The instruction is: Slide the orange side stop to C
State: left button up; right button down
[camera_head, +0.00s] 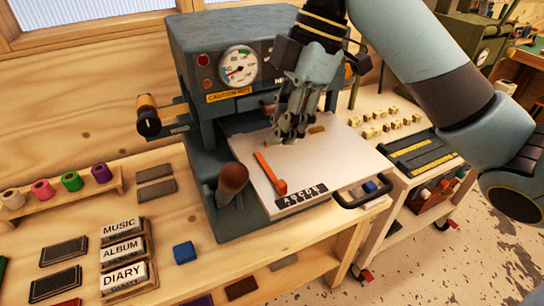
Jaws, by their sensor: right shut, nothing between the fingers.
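The orange side stop (268,170) lies on the pale plate of the hot-stamping press, running from near the plate's middle to its front edge. Its front end is beside the left end of the black letter strip (303,194), close to A and left of C. The strip's letters are small and hard to read singly. My right gripper (284,136) is over the back part of the plate, behind and slightly right of the stop, apart from it. Its fingers are shut and empty. A small brass-coloured piece (316,129) shows beside the fingers. My left gripper is not in view.
The press body (215,60) with its gauge (238,66) stands behind the plate. A brown-knobbed lever (232,178) rises left of the plate, and a black handle (365,195) juts out at its front right. Foil rolls (72,180) and labelled boxes (123,250) stand left.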

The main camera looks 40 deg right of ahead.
aim_at(277, 182)
jog(key=b+x, duration=0.2)
jog(key=x, duration=0.6)
jog(key=shift+a+f, duration=0.25)
jog(key=shift+f, duration=0.4)
jog(key=d+p, duration=0.2)
jog(key=shift+s+d+r, duration=0.15)
jog(key=shift+s+d, duration=0.15)
jog(key=shift+d, duration=0.2)
